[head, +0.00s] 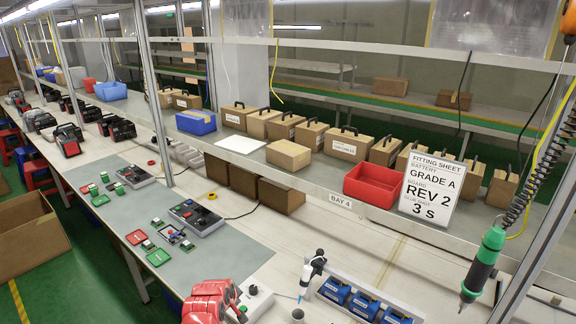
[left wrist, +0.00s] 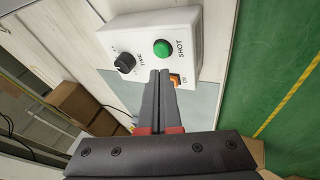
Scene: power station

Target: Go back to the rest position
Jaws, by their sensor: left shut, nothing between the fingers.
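My left gripper (head: 234,308), with red parts, shows at the bottom of the head view over the bench. In the left wrist view its dark fingers (left wrist: 160,78) are shut together with nothing between them. The fingertips are just below the green SHOT button of a white control box (left wrist: 186,32), overlapping the box's lower edge in the picture. I cannot tell whether they touch it. The box also shows in the head view (head: 262,303), to the right of the gripper. It has a black knob and an orange switch. My right gripper is not in view.
A dispensing pen (head: 307,278) stands on the bench right of the box, beside several blue containers (head: 336,291). Boards and red and green trays (head: 158,257) lie on the mat to the left. A green screwdriver (head: 485,262) hangs at the right. A shelf (head: 300,182) with a red bin (head: 372,190) runs above.

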